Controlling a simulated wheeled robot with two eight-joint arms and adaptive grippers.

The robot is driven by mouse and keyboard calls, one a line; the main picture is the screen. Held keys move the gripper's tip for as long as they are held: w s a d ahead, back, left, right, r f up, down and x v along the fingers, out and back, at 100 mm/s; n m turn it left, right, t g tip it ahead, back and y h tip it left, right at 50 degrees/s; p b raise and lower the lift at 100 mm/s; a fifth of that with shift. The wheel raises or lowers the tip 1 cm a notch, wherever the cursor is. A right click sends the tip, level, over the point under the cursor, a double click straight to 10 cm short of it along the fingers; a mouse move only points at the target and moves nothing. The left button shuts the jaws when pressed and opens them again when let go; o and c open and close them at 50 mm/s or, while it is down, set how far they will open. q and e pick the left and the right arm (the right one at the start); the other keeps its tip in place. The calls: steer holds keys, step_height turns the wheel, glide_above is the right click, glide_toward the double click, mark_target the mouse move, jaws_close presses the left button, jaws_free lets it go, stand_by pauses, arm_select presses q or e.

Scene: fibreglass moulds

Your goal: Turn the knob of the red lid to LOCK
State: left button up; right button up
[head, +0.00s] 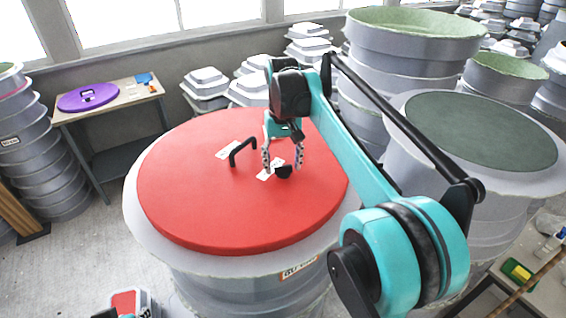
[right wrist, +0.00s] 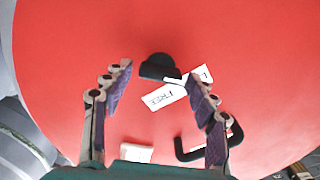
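The large red lid (head: 190,190) lies on a grey mould drum, and it fills most of the right wrist view (right wrist: 250,50). Its small black knob (head: 284,171) stands beside white labels; one label (right wrist: 165,97) reads FREE in the right wrist view. My right gripper (head: 283,165) is open above the lid. In the right wrist view the knob (right wrist: 160,67) lies beyond the fingertips, in the gap between them, with no visible contact. I cannot read which label the knob points to.
A black handle (head: 241,152) rises from the lid beside the knob, close to one finger in the right wrist view. A green-topped drum (head: 480,130) stands at the right. A table (head: 130,105) with a purple lid (head: 88,97) is at the left.

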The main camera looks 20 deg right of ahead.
step_height(320, 180, up, 12)
stand_by(0.7)
stand_by(0.4)
